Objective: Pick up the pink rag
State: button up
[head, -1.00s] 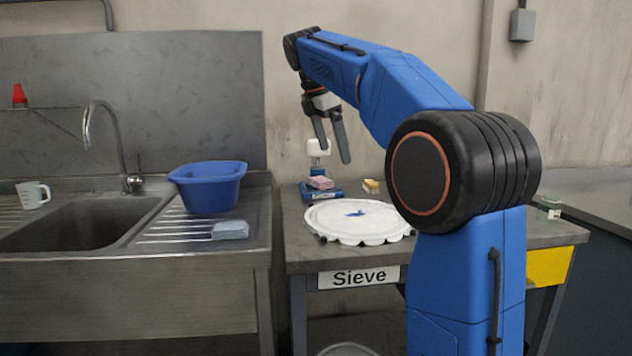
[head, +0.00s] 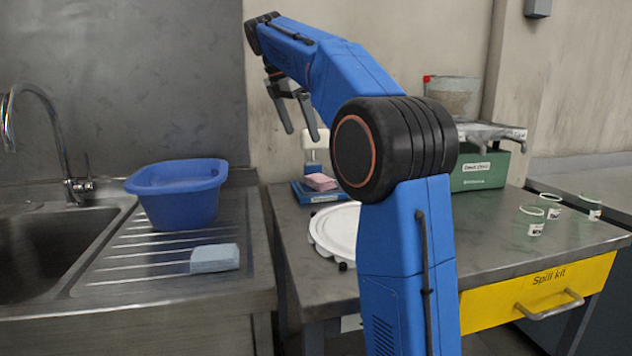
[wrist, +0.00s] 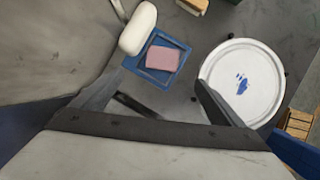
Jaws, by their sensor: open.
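The pink rag (head: 320,182) is a small folded block lying on a blue square-framed stand (head: 308,196) at the back left of the worktable. In the wrist view the rag (wrist: 162,58) lies inside the blue frame (wrist: 180,76), ahead of my gripper. My gripper (head: 302,136) is open and empty. In the head view it hangs in the air above and a little left of the rag, pointing down. In the wrist view my gripper's fingers (wrist: 147,88) spread wide on both sides, with the rag beyond them, apart.
A white lid (head: 335,228) with a blue smear is right of the stand. A white rounded part (wrist: 139,28) rises beside the rag. The blue basin (head: 178,192) and a light-blue cloth (head: 215,258) are on the drainer. Glass jars (head: 532,220) stand at the right.

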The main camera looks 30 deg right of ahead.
send_near(318, 178)
jog(key=f, duration=0.1)
jog(key=w+d+f, duration=0.1)
jog(key=shift+d+f, duration=0.1)
jog(key=shift+f, duration=0.15)
jog(key=shift+s+x, duration=0.2)
jog(key=shift+x, duration=1.2)
jog(key=shift+s+x, duration=0.15)
jog(key=shift+x, duration=1.2)
jog(key=shift+f, duration=0.1)
jog(key=shift+c, duration=0.7)
jog(key=c, duration=1.1)
